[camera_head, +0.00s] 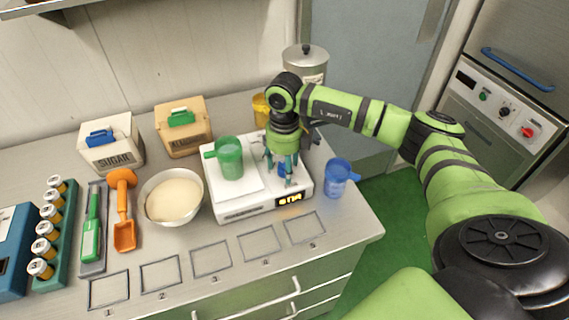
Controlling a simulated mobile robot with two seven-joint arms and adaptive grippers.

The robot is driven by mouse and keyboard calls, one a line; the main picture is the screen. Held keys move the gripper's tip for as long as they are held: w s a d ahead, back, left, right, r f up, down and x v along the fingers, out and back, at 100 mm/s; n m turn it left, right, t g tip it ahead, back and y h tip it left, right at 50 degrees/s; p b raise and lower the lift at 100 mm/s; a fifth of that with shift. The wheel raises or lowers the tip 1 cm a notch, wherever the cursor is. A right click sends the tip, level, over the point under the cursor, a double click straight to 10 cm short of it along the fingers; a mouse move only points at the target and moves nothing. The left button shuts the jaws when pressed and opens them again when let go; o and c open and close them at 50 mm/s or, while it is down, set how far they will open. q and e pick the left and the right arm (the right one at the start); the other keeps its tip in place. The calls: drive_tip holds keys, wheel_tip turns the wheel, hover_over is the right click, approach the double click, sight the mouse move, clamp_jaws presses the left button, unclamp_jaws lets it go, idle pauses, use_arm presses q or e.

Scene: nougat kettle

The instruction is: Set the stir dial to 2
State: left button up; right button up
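A control panel (495,104) is on the front of the steel appliance at the right. It carries a green button (483,96), a dark round knob (505,111) and a red button (528,132). The dark knob may be the stir dial, but its marks are too small to read. My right gripper (281,170) points down over the right part of the white scale, far left of the panel. Something small and blue shows among its fingers; I cannot tell whether it is held. My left gripper is out of view.
The scale (238,210) bears a green cup (229,158). A blue cup (337,178) stands right of it, a yellow cup (261,110) and a lidded steel pot (306,62) behind. A bowl (172,197) is at left. My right arm spans from the counter toward the appliance side.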

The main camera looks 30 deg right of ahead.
sight(284, 165)
drive_tip(key=shift+r, duration=0.2)
wheel_tip(284, 165, up, 12)
drive_tip(key=shift+f, duration=0.15)
idle(0.6)
